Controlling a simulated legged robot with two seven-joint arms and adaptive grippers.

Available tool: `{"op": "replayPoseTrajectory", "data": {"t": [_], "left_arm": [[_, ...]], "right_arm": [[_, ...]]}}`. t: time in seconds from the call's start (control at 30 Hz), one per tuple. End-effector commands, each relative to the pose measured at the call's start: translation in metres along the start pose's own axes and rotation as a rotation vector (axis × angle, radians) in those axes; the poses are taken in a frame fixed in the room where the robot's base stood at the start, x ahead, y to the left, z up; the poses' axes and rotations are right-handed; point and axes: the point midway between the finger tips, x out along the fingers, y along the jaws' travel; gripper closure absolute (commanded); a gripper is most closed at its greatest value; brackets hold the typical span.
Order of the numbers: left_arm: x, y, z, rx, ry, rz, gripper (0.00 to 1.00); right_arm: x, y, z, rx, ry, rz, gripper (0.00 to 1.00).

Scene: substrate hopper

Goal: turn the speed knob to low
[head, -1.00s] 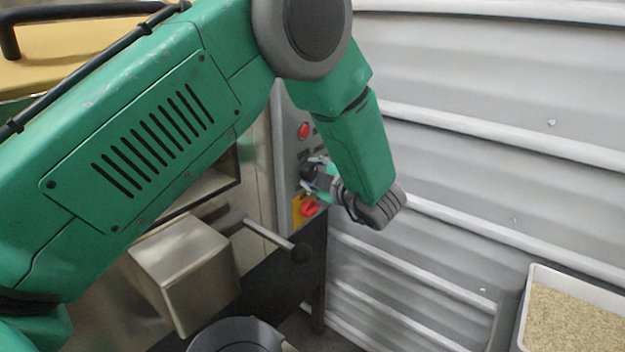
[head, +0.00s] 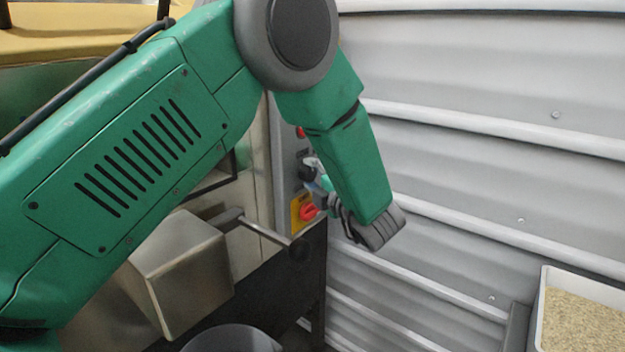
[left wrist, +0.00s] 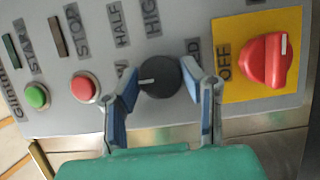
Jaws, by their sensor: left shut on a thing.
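The speed knob (left wrist: 160,77) is black and round with a white pointer mark. In the left wrist view the mark points left, toward a label partly covered by a finger, of which a W shows. HALF and HIGH labels sit above the knob. My left gripper (left wrist: 163,82) has its blue-grey fingers on either side of the knob and is shut on it. In the head view the left gripper (head: 318,182) reaches the grey control panel (head: 284,150), and its forearm and wrist hide part of it. My right gripper is in neither view.
A red OFF switch on yellow (left wrist: 268,60) is close right of the knob. A red stop button (left wrist: 85,88) and green start button (left wrist: 37,96) are to the left. A tub of tan substrate (head: 541,305) stands at right.

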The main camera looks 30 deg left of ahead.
Motion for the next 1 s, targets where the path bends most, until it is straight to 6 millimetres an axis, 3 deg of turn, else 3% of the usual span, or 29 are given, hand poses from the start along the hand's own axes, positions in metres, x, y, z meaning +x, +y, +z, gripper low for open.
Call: {"op": "replayPoseTrajectory", "data": {"t": [0.03,0.33,0.37,0.4,0.43,0.77,1.0], "left_arm": [[-0.004,-0.009,-0.001,0.007,-0.003,-0.017,0.93],[-0.003,-0.009,-0.001,0.006,-0.002,-0.019,0.93],[-0.003,-0.009,-0.001,0.007,-0.002,-0.019,0.61],[-0.003,-0.009,-0.001,0.007,-0.002,-0.018,0.47],[-0.003,-0.009,-0.001,0.006,-0.001,-0.017,0.44],[-0.003,-0.003,-0.001,0.000,-0.001,-0.007,0.44],[-0.038,-0.003,0.000,0.000,-0.004,-0.007,0.44]], "right_arm": [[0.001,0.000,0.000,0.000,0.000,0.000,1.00],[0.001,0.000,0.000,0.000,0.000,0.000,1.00],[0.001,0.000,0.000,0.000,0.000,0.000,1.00],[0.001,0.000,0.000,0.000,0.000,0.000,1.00],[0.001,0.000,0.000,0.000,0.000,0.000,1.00],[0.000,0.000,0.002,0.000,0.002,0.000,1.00],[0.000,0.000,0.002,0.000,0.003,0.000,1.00]]}}
